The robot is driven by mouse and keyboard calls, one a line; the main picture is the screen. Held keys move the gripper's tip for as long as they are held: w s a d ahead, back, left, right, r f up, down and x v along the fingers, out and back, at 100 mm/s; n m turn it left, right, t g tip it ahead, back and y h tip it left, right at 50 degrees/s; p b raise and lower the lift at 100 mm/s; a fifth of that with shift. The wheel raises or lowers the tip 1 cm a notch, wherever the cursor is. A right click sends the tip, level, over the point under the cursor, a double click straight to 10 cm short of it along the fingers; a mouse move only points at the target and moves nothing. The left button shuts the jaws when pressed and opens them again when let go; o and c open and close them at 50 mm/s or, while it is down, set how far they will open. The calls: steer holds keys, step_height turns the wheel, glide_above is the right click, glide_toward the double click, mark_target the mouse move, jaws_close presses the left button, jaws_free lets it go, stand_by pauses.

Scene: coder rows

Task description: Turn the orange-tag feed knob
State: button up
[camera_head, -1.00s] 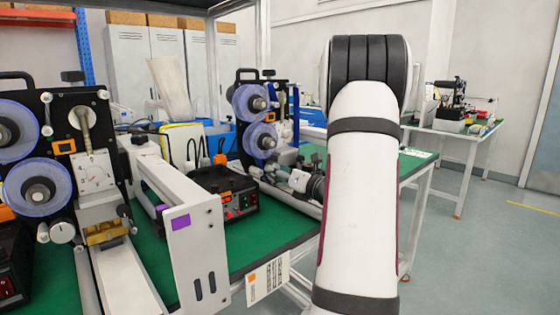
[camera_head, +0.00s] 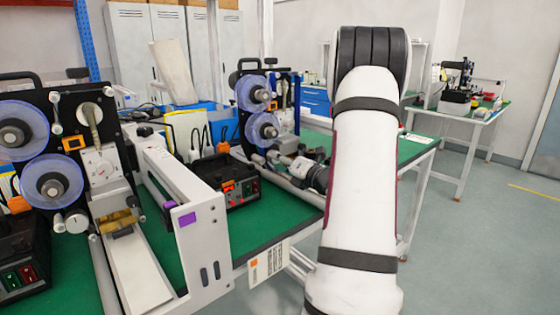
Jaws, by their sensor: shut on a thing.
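Two reel coder machines stand in a row on the green bench. The far coder (camera_head: 257,113) has two blue reels, and an orange square shows on it. My gripper (camera_head: 287,168) is low at this far coder's right side, left of my white arm. It is shut on a small part there, apparently the feed knob, which the fingers and the distance mostly hide. I cannot make out an orange tag on that knob. The near coder (camera_head: 75,165) has a small white knob (camera_head: 75,221) below its reels, apart from my gripper.
A white guard frame with a purple tag (camera_head: 187,219) stands in front. A black control box (camera_head: 232,188) lies between the machines. A placard with an orange square (camera_head: 268,261) hangs at the bench edge (camera_head: 310,230). The floor at right is clear.

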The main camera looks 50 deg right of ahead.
steer(key=shift+f, duration=0.1)
steer(key=o, duration=1.1)
steer(key=v, duration=1.2)
